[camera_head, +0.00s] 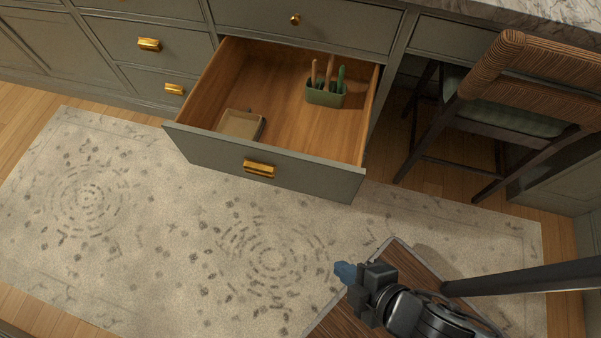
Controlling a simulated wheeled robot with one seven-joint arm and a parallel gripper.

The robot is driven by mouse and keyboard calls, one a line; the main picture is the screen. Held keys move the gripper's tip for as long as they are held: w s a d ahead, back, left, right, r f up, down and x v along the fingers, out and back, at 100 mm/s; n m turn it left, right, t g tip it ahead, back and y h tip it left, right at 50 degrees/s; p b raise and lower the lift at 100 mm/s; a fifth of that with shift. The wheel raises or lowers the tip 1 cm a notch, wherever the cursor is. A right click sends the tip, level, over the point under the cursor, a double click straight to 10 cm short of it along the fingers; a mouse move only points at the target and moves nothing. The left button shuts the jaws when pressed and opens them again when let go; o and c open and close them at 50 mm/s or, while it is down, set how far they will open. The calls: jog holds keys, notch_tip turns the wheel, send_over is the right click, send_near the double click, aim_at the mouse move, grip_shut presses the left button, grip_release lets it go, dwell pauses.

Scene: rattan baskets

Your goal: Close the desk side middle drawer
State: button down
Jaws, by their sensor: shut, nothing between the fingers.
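The open drawer (200,146) is pulled far out of the grey-green desk cabinet, below another shut drawer front. It has a wooden inside and a gold pull (259,169) on its front. A green holder (325,96) with upright utensils stands inside at the back right. A small tan tray (239,125) lies inside near the front left. My gripper (344,272) is shut and empty, at the lower right, with bluish fingertips pointing left. In the picture it is below and to the right of the drawer front, apart from it.
A woven-back chair (530,70) with a green seat stands right of the drawer. Shut drawers with gold pulls (149,44) are at the left. A patterned rug (150,230) covers the floor before the cabinet and looks clear. A marble top (545,14) shows at upper right.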

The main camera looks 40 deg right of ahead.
notch_tip(320, 180, down, 10)
jog(key=w+n+g+h+b, duration=0.2)
jog(key=w+n+b, duration=0.1)
jog(key=n, duration=0.2)
jog(key=n+t+h+b, duration=0.3)
jog(key=n+h+b, duration=0.5)
jog(key=h, duration=0.5)
send_near(306, 161)
jog(key=shift+n, duration=0.3)
jog(key=p+x, duration=0.1)
jog(key=x, duration=0.6)
jog(key=shift+f, duration=0.1)
jog(key=shift+w, duration=0.1)
jog(key=shift+w+d, duration=0.3)
jog(key=shift+d, duration=0.3)
jog(key=s+b+x, duration=0.1)
jog(key=b+x, duration=0.4)
jog(key=x, duration=2.9)
jog(key=shift+d+b, duration=0.3)
jog(key=shift+d, duration=0.1)
jog(key=shift+w, duration=0.2)
